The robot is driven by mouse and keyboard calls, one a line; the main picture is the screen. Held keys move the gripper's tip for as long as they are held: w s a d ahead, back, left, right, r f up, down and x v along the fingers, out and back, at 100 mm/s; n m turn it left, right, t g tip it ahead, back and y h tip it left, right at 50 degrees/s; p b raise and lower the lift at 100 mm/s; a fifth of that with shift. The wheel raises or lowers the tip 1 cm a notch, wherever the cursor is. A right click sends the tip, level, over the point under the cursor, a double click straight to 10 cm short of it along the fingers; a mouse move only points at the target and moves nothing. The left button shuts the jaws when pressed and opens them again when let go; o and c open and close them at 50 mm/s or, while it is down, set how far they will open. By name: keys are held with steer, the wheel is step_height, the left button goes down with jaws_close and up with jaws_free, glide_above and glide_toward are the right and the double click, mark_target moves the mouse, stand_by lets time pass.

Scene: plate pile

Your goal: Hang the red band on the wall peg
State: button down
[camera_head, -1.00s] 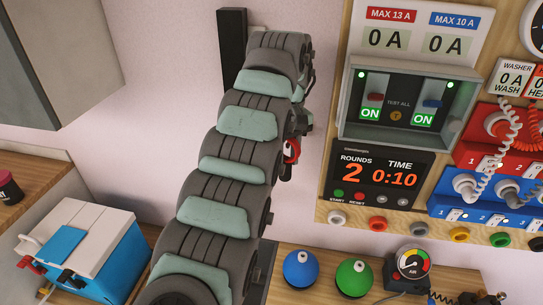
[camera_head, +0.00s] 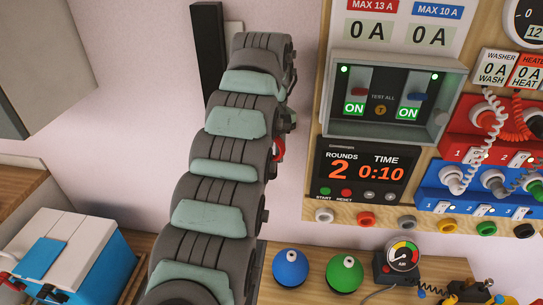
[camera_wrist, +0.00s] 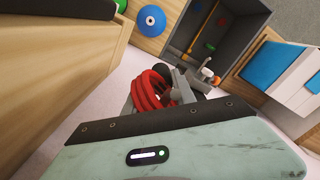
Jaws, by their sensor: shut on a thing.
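The red band (camera_wrist: 150,92) is a thick coiled loop in the wrist view. My gripper (camera_wrist: 182,84) shows there as grey fingers at the right side of the loop, shut on it. In the head view only a small sliver of the red band (camera_head: 279,150) shows at the right edge of my arm, and the arm hides my fingers and the rest of the loop. I cannot make out the wall peg in either view; it may be behind the arm.
A panel with switches and a timer display (camera_head: 362,176) is on the wall right of my arm. Blue (camera_head: 290,268) and green (camera_head: 343,274) round knobs stand on the wooden shelf below. A blue-and-white box (camera_head: 62,250) is at lower left. A grey cabinet (camera_head: 35,60) hangs at upper left.

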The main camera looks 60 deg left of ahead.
stand_by(0.3)
steer(key=c, duration=0.9)
jaws_free()
steer(key=shift+c, duration=0.2)
